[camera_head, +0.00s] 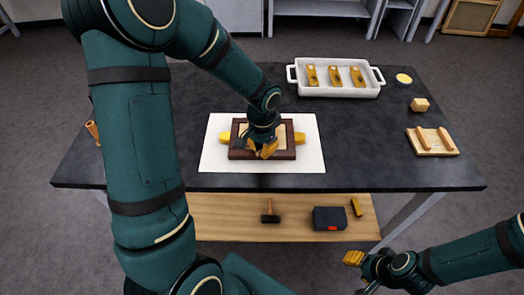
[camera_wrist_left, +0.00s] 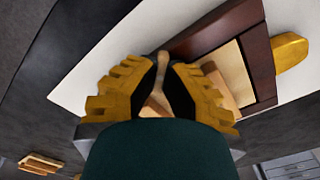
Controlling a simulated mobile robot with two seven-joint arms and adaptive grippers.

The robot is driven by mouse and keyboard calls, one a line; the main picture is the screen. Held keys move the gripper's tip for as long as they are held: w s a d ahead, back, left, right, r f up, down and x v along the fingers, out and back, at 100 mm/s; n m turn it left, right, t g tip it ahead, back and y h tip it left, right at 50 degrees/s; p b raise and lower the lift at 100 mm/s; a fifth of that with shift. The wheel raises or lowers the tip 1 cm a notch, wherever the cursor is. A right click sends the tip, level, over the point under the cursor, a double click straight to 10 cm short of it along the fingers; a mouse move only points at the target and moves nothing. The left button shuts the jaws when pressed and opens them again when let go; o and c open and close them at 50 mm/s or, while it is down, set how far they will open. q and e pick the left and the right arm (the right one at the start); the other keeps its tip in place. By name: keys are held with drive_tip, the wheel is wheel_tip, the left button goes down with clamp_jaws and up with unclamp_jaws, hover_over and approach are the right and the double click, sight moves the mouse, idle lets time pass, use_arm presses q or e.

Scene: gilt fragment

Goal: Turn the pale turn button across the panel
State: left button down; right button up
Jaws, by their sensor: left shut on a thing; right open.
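A dark brown frame (camera_head: 275,155) with a tan panel (camera_head: 286,133) lies flat on a white mat (camera_head: 312,163) in the middle of the table. In the left wrist view, the frame (camera_wrist_left: 215,30) and panel (camera_wrist_left: 235,75) show close up. My left gripper (camera_head: 264,151) is over the panel, and its fingers (camera_wrist_left: 160,85) are shut on the pale turn button (camera_wrist_left: 162,73). The button is partly covered by the fingers, and the head view hides it. My right gripper (camera_head: 352,258) is open and empty, low beyond the table's front edge.
Yellow blocks (camera_head: 225,137) (camera_head: 299,138) stick out at the frame's left and right sides. A white tray (camera_head: 340,92) with three wooden pieces stands behind. A wooden rack (camera_head: 433,150) is at the right. The table between mat and rack is clear.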

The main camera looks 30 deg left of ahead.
use_arm(q)
drive_tip(key=n+b, duration=0.1)
drive_tip(key=n, duration=0.2)
drive_tip(key=shift+n, duration=0.3)
drive_tip(key=n, duration=0.4)
drive_tip(key=shift+b, duration=0.35)
drive_tip(key=shift+n, duration=0.3)
drive_tip(key=c, duration=1.1)
unclamp_jaws()
drive_tip(key=shift+o, duration=0.2)
wheel_tip(320, 180, up, 12)
